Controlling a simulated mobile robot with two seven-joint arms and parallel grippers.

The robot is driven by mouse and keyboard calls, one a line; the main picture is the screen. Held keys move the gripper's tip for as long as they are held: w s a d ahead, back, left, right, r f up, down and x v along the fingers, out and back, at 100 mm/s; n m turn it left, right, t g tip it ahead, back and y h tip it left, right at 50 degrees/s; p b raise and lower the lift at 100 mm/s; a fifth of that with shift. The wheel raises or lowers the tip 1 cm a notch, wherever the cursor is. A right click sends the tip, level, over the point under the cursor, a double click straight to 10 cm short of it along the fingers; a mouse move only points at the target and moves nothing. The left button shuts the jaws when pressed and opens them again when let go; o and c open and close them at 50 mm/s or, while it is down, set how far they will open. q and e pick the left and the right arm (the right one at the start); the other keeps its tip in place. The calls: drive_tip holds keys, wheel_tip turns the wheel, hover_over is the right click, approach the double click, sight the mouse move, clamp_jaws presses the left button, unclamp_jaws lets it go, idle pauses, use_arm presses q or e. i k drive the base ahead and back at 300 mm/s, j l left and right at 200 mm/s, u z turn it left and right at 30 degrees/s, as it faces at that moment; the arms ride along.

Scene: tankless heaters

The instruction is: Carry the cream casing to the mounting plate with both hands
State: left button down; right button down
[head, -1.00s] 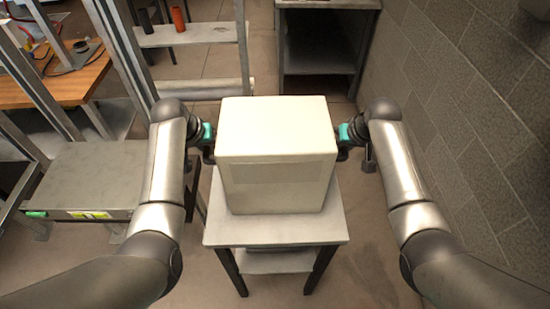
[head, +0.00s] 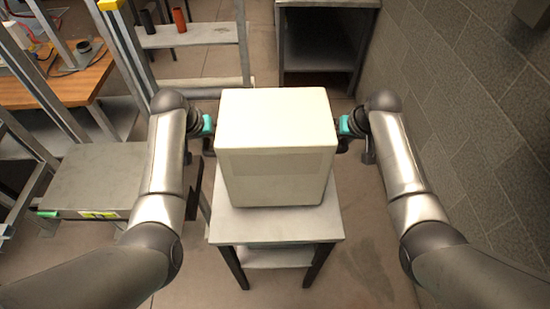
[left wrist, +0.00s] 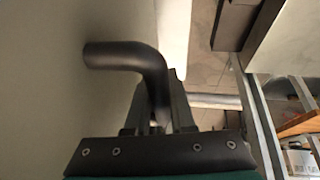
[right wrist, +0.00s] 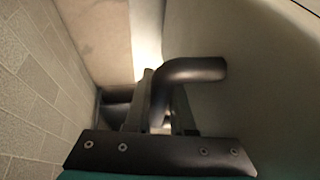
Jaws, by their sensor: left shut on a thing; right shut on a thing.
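The cream casing (head: 275,165) is a large upright box in the middle of the head view, over a small side table (head: 275,228). I cannot tell if its underside touches the tabletop. My left gripper (head: 210,146) is at its left side, shut on a dark bent handle (left wrist: 122,54). My right gripper (head: 344,144) is at its right side, shut on a matching handle (right wrist: 192,71). The casing walls fill much of both wrist views. I cannot make out a mounting plate in any view.
A block wall (head: 475,130) runs along the right. A grey bench (head: 95,175) stands at the left, near metal uprights (head: 125,55) and a wooden workbench (head: 75,85). A dark open cabinet (head: 320,55) is at the back. Bare floor shows right of the table.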

sight(108, 173)
drive_tip(key=k, duration=1)
